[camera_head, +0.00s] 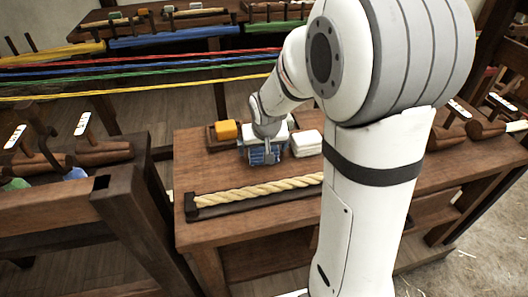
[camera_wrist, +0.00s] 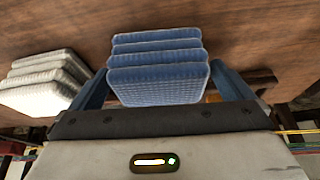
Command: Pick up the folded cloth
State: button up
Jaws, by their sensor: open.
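A blue folded cloth (camera_wrist: 158,80) lies between the two spread fingers of my gripper (camera_wrist: 165,88) in the wrist view. The fingers stand on either side of it, and I cannot tell whether they touch it. In the head view the blue cloth (camera_head: 262,154) shows below my gripper (camera_head: 264,150) on the wooden table (camera_head: 215,175). A white folded cloth (camera_wrist: 42,82) lies to the left in the wrist view; it also shows right of my gripper in the head view (camera_head: 307,143).
A yellow-orange block (camera_head: 226,130) stands on a dark wooden piece left of my gripper. A thick rope (camera_head: 260,191) lies along the table's front. Coloured strands (camera_head: 130,73) stretch across behind the table. Wooden tools lie on benches at both sides.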

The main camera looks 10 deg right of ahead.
jog(key=shift+w+f, duration=0.1)
jog(key=shift+f, duration=0.2)
jog(key=shift+c, duration=0.2)
jog(key=c, duration=1)
notch_tip(320, 180, up, 10)
jog(key=shift+r+p, duration=0.1)
jog(key=shift+p, duration=0.75)
jog(key=o, duration=0.5)
jog(key=c, duration=0.4)
